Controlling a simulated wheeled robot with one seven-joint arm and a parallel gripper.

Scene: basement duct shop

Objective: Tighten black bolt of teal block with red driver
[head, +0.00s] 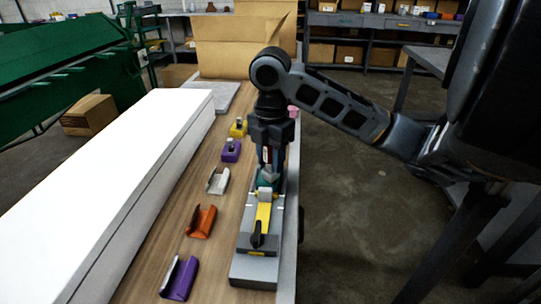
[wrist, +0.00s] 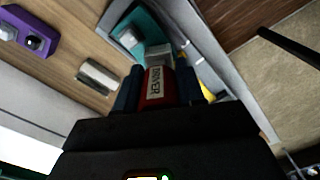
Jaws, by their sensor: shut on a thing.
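My gripper (head: 267,150) points down over the grey fixture (head: 258,268) and is shut on the red driver (wrist: 154,88), whose label reads DRIVER. In the wrist view the driver sits between the two dark fingers. The teal block (wrist: 127,27) is held in the fixture below; it also shows in the head view (head: 259,185), just under the gripper. The driver's lower end is over the block, with a grey part in front of it. The black bolt is hidden, and I cannot tell whether the driver touches it.
A yellow lever (head: 263,217) lies along the fixture. To its left on the wooden bench stand a yellow block (head: 238,128), a purple block (head: 231,152), a silver holder (head: 217,181), an orange holder (head: 201,221) and a purple holder (head: 180,279). A long white box (head: 120,170) borders them.

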